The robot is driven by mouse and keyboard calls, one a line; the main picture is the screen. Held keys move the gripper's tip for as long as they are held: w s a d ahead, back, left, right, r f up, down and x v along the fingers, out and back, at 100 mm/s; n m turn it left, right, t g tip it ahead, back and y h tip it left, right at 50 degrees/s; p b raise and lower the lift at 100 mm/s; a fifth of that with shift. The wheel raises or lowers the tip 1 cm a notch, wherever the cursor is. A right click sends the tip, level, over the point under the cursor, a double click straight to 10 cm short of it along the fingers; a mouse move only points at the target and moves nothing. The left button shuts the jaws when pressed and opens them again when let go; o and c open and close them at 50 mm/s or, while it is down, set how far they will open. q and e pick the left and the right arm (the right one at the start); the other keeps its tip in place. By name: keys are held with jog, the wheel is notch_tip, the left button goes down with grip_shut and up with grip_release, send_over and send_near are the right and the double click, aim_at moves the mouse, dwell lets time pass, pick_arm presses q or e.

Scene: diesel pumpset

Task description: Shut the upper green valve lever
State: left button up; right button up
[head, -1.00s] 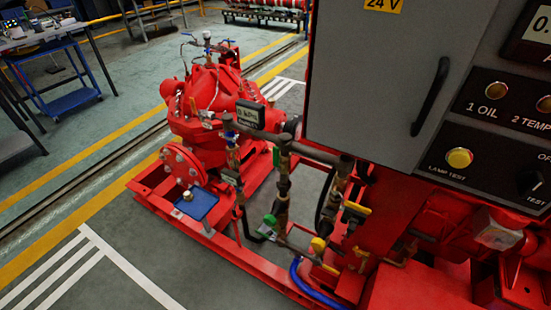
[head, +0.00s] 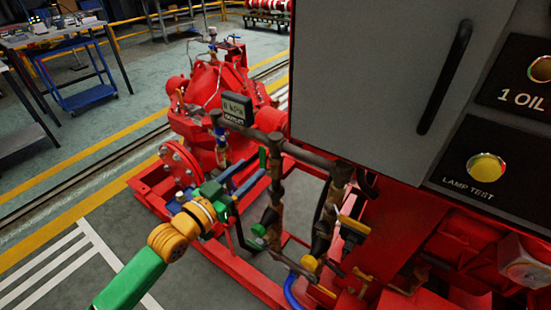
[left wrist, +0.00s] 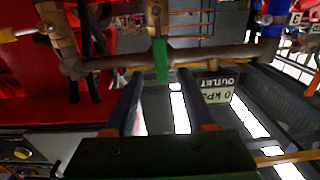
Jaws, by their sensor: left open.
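The upper green valve lever (head: 263,157) stands upright beside the vertical pipe in the head view, below the horizontal pipe. In the left wrist view the green lever (left wrist: 160,60) shows near the middle, lying between the two finger lines. My left gripper (head: 250,169) is open, its two fingers pointing at the lever from the left. In the left wrist view its fingers (left wrist: 161,75) are on either side of the lever's end, with gaps on both sides. I cannot tell how deep the lever is between them. My right gripper is not in view.
The grey cabinet (head: 375,80) is close at the right. A small outlet display (head: 237,109) is above my left gripper and also shows in the left wrist view (left wrist: 217,88). A lower green valve handle (head: 258,230) and yellow handles (head: 309,263) are below. The red pump (head: 215,95) is behind.

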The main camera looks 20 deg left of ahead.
aim_at(262, 157)
pick_arm(q)
jog(key=x, duration=0.6)
jog(key=shift+w+r, duration=0.15)
jog(key=shift+w, duration=0.2)
grip_shut()
dwell(1.1)
